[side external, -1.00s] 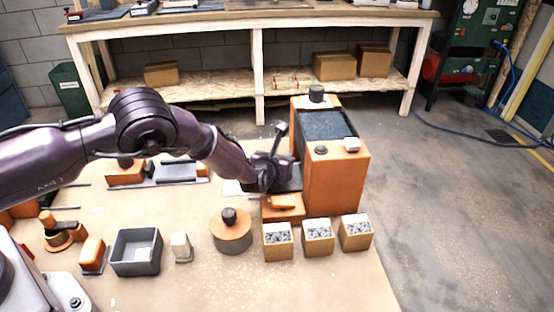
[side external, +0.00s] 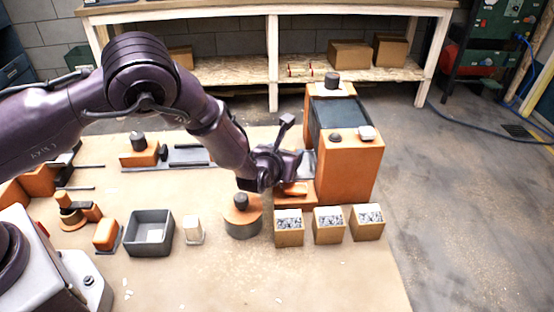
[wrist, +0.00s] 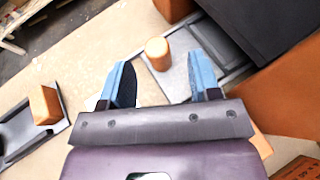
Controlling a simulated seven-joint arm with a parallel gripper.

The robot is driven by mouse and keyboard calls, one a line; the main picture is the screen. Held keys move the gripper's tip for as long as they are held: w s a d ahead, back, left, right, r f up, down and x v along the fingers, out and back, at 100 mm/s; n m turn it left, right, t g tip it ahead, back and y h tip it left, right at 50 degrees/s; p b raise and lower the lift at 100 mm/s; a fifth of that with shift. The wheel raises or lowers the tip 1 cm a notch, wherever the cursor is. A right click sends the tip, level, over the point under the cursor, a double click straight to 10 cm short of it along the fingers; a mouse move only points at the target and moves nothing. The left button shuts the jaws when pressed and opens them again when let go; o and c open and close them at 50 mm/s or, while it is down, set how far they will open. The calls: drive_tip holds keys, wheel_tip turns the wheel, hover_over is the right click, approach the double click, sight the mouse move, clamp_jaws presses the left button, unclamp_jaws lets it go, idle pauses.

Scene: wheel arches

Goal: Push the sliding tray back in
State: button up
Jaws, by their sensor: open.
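The sliding tray (wrist: 178,82) is a flat grey plate that sticks out of the tall orange housing (side external: 348,170) on its left side. In the wrist view, a round orange knob (wrist: 157,48) stands on its outer end. My gripper (wrist: 160,60) is open, with its two blue fingers spread apart. The knob shows between and just beyond the fingertips; I cannot tell whether either finger touches it. In the side view, my gripper (side external: 290,165) is at the housing's left side and hides most of the tray.
Several cardboard boxes of grey bits (side external: 329,225) stand in front of the housing. A round orange-topped block (side external: 243,222) is left of them. A grey bin (side external: 150,235) and other orange fixtures stand further left. Bare board lies at the front.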

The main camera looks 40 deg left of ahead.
drive_tip(key=v, duration=0.5)
drive_tip(key=shift+s+d+r, duration=0.15)
drive_tip(key=shift+s+r, duration=0.05)
drive_tip(key=shift+s, duration=0.15)
drive_tip(key=s+a+r+n+g+y, duration=0.2)
drive_tip(key=s+a+r+n+g, duration=0.25)
drive_tip(key=a+r+n, duration=0.4)
drive_tip(key=s+a+r+n+g+y, duration=0.3)
drive_tip(key=s+a+r+n, duration=0.3)
drive_tip(key=r+n, duration=0.5)
drive_tip(key=s+d+r+n+h, duration=0.1)
drive_tip(key=s+r+n+h, duration=0.2)
drive_tip(key=s, duration=0.3)
drive_tip(key=s+d+r+n+h, duration=0.1)
drive_tip(key=s+r+n+h, duration=0.1)
drive_tip(key=s+n, duration=0.3)
drive_tip(key=s+d+r+n+h, duration=0.2)
drive_tip(key=s+r+n+h, duration=0.1)
drive_tip(key=s, duration=0.6)
drive_tip(key=shift+r+n+h, duration=0.3)
drive_tip(key=shift+n+h, duration=0.3)
drive_tip(key=shift+n, duration=0.35)
